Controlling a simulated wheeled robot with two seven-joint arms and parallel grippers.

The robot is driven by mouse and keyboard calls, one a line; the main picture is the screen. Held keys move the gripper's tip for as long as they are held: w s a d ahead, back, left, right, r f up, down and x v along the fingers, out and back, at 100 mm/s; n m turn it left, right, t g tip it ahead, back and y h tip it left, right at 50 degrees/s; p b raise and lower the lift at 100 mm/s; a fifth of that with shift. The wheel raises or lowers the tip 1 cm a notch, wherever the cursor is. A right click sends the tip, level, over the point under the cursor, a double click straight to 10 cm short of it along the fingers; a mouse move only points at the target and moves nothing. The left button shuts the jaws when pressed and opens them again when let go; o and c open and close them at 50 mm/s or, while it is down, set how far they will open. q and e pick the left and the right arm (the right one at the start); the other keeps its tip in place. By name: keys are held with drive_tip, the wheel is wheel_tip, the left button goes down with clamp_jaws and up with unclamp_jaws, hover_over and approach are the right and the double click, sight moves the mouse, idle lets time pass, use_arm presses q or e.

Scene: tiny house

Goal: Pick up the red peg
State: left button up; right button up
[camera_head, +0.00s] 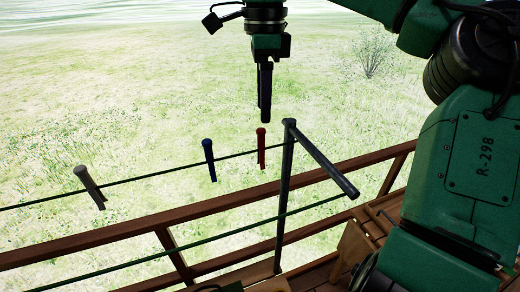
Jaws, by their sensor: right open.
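The red peg (261,147) is clipped upright on the upper dark line, just left of the metal post. My right gripper (265,112) points down right above it, its fingertips appearing close over the peg's top in the picture. The fingers are seen nearly edge-on, so the gap between them hardly shows. The gripper is open and nothing shows between its fingers. I cannot tell the exact depth between fingertips and peg. My left gripper is not in view.
A blue peg (209,158) and a grey peg (88,185) sit on the same line to the left. A grey metal post (284,200) with a bar stands close to the right of the red peg. A brown wooden railing (110,236) runs below the line. Grass lies beyond.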

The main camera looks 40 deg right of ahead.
sight(261, 133)
drive_tip(key=f, duration=0.1)
drive_tip(key=f+p, duration=0.1)
drive_tip(key=f, duration=0.1)
drive_tip(key=a+f+p, duration=0.1)
drive_tip(key=f, duration=0.1)
drive_tip(key=shift+f, duration=0.2)
drive_tip(key=f, duration=0.1)
drive_tip(key=w+f+p, duration=0.1)
drive_tip(key=f, duration=0.1)
drive_tip(key=shift+d, duration=0.2)
drive_tip(key=shift+s+d+f, duration=0.15)
drive_tip(key=shift+s+d, duration=0.05)
drive_tip(key=shift+s, duration=0.55)
drive_tip(key=c, duration=0.4)
drive_tip(key=shift+a+r, duration=0.1)
drive_tip(key=shift+r, duration=0.1)
drive_tip(key=c, duration=0.5)
drive_tip(key=shift+w, duration=0.15)
clamp_jaws()
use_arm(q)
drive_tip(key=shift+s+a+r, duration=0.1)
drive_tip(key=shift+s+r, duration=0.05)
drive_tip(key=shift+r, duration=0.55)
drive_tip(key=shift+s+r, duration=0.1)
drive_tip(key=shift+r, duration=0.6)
use_arm(e)
drive_tip(key=shift+w, duration=0.1)
